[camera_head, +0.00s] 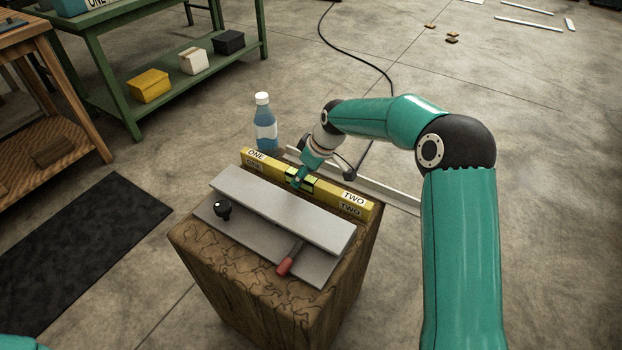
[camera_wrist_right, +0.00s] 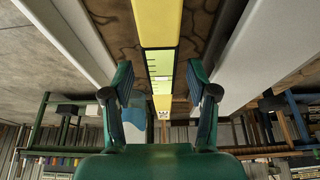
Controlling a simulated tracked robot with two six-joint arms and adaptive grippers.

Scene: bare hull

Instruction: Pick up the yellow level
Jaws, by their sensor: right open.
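The yellow level (camera_head: 330,191) is a long bar with a green vial window near its middle and white labels ONE and TWO at its ends. It stands on edge on the wooden block (camera_head: 272,320), behind a grey metal piece. My right gripper (camera_head: 301,177) is at the level's middle, partly hiding it. In the right wrist view the gripper (camera_wrist_right: 159,72) is open, with one finger on each side of the level (camera_wrist_right: 158,22) near the vial. A gap shows between each finger and the bar. My left gripper is out of view.
A grey metal piece (camera_head: 280,215) with a black knob (camera_head: 222,210) and a red handle (camera_head: 290,259) lies in front of the level. A blue bottle (camera_head: 264,125) stands behind its left end. A pale rail (camera_head: 385,191) runs behind the level.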

